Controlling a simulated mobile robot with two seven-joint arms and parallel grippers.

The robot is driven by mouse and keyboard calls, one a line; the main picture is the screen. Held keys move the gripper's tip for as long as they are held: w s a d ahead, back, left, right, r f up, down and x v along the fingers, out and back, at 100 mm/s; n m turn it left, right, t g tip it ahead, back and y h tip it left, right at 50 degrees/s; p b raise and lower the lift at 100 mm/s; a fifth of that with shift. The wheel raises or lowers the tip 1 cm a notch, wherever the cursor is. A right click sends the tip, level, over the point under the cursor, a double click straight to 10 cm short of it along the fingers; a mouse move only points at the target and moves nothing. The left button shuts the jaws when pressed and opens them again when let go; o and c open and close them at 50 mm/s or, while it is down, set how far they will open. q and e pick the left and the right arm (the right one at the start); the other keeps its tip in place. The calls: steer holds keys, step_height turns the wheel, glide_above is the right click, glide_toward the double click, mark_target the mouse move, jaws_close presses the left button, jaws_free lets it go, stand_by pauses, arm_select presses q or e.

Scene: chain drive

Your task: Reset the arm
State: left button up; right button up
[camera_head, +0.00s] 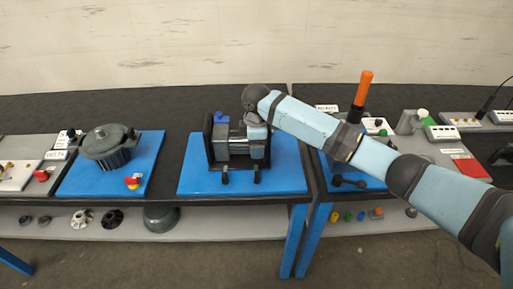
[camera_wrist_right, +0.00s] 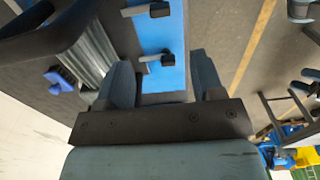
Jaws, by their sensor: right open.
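My right arm (camera_head: 330,130) reaches in from the right of the head view. Its gripper (camera_head: 257,130) points down at the right side of the chain drive unit (camera_head: 228,152), a dark frame with a grey cylinder on a blue board (camera_head: 290,179). In the right wrist view the two fingers (camera_wrist_right: 163,82) are spread apart with nothing visible between them. The grey cylinder (camera_wrist_right: 90,50) and a blue knob (camera_wrist_right: 60,80) show beyond the fingers there. Whether the gripper touches the unit cannot be told. My left gripper is not in view.
A dark lidded pot (camera_head: 108,152) stands on a blue board at the left, with a red-and-yellow button (camera_head: 133,182) beside it. An orange-handled lever (camera_head: 362,92) stands behind my right arm. Small parts lie on the lower shelf (camera_head: 240,220).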

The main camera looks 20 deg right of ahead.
steer(key=s+a+f+m+t+y, duration=0.2)
steer(key=s+a+f, duration=0.2)
steer(key=s+f, duration=0.35)
steer(key=s+a+f+m+t+y, duration=0.2)
steer(key=s+a+f+y, duration=0.1)
steer(key=s+a+f, duration=0.4)
steer(key=s+d+f+m+t+h, duration=0.1)
steer(key=s+d+m+t, duration=0.2)
steer(key=s, duration=0.6)
steer(key=s+d+f+m+t, duration=0.2)
steer(key=s+d+m+t, duration=0.2)
steer(key=s+d, duration=0.4)
steer(key=s+m, duration=0.1)
steer(key=s, duration=0.1)
steer(key=shift+s+f+h, duration=0.3)
steer(key=shift+h, duration=0.1)
